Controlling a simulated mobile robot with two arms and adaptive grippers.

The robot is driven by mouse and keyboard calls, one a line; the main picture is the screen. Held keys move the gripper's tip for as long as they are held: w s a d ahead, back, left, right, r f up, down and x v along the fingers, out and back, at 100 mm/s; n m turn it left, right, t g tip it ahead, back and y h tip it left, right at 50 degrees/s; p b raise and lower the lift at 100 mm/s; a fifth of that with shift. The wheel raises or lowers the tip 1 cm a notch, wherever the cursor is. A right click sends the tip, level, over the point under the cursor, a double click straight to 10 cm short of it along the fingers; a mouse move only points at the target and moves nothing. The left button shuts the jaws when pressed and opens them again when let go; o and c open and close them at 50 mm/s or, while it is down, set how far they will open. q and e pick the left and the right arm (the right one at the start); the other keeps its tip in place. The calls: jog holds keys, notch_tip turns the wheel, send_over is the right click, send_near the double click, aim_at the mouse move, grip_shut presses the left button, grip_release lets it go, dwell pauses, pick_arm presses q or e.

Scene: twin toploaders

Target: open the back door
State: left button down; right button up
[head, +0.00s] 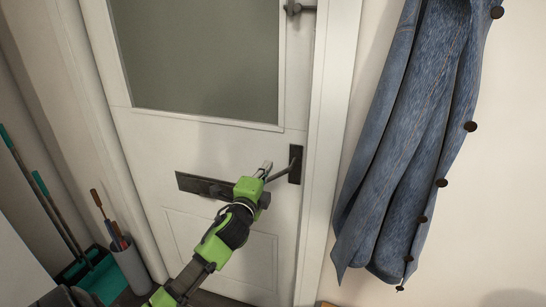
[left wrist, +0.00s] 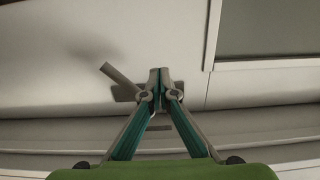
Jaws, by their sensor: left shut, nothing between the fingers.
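The white back door (head: 205,138) has a frosted glass panel in its upper part. It looks shut in its frame. A dark handle plate (head: 295,165) with a lever handle (head: 281,173) sits near the door's right edge. My left gripper (head: 266,167) is shut and empty, in front of the door just left of the plate, by the lever's end. In the left wrist view the shut fingertips (left wrist: 159,75) are beside the lever (left wrist: 120,74) and partly cover the plate (left wrist: 124,93). I cannot tell whether they touch the lever. My right gripper is not in view.
A dark letter slot (head: 200,185) is on the door, left of the gripper. A latch (head: 295,8) sits higher on the right edge. A denim jacket (head: 405,140) hangs on the right wall. A grey bin (head: 130,268) and a teal dustpan (head: 103,278) stand at the lower left.

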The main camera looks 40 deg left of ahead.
aim_at(275, 154)
pick_arm(q)
jog(key=p+x, duration=0.1)
jog(key=x, duration=0.4)
jog(key=shift+w+a, duration=0.1)
jog(key=shift+w, duration=0.25)
jog(key=shift+w+a+f+b, duration=0.1)
jog(key=shift+w+b, duration=0.25)
jog(key=shift+w, duration=0.05)
jog(key=b+x, duration=0.8)
jog(key=x, duration=0.8)
jog(key=shift+w+a+b, duration=0.25)
jog(key=shift+a+b, duration=0.15)
jog(key=shift+a, duration=0.05)
